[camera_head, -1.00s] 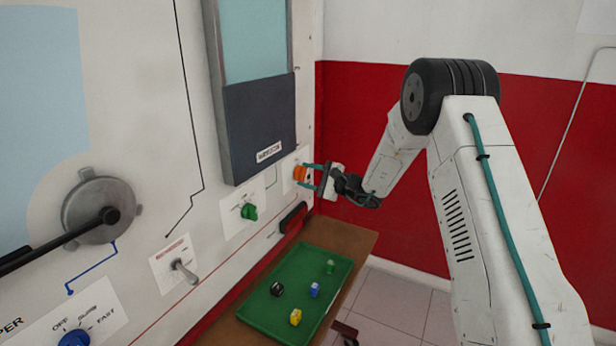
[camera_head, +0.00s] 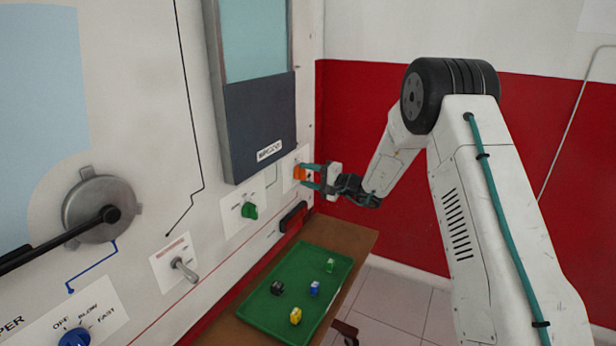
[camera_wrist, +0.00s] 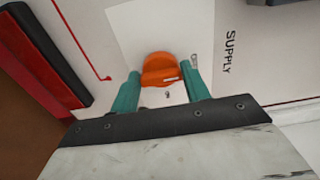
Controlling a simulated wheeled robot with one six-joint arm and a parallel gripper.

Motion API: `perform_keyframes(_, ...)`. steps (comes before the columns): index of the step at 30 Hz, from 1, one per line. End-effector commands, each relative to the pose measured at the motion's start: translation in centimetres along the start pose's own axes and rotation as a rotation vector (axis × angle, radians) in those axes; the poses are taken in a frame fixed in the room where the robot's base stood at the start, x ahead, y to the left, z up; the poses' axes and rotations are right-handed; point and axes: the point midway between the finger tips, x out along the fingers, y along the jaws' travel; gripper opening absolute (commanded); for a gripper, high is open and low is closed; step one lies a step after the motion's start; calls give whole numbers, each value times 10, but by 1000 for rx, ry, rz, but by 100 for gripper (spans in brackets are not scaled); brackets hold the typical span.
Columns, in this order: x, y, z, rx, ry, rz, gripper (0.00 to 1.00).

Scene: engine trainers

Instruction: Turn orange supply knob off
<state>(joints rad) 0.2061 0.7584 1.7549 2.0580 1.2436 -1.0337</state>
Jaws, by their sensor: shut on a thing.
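The orange supply knob (camera_head: 299,173) sits on a white label plate at the far right end of the upright panel. In the wrist view the orange knob (camera_wrist: 160,69) shows a small white mark near its lower edge, and the word SUPPLY is printed to its right. My gripper (camera_head: 308,176) reaches in from the right with its teal fingers at the knob. In the wrist view my gripper (camera_wrist: 160,88) has one finger on each side of the knob and is shut on it. The fingers cover parts of the knob's sides and some label print.
A green knob (camera_head: 249,211), a toggle switch (camera_head: 184,270) and a blue knob (camera_head: 74,338) are on the panel to the left. A black-and-red handle (camera_head: 293,217) juts out below the orange knob. A green tray (camera_head: 262,309) with several small blocks lies on the brown bench.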

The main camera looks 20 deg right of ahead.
Motion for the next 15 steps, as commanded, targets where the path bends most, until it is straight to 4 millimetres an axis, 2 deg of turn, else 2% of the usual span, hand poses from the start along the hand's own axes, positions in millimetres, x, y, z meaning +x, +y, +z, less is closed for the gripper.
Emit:
perform_keyframes(12,-1,2,0,-6,0,2,24)
perform_keyframes(13,-1,2,0,-6,0,3,52)
perform_keyframes(15,-1,1,0,-6,0,2,68)
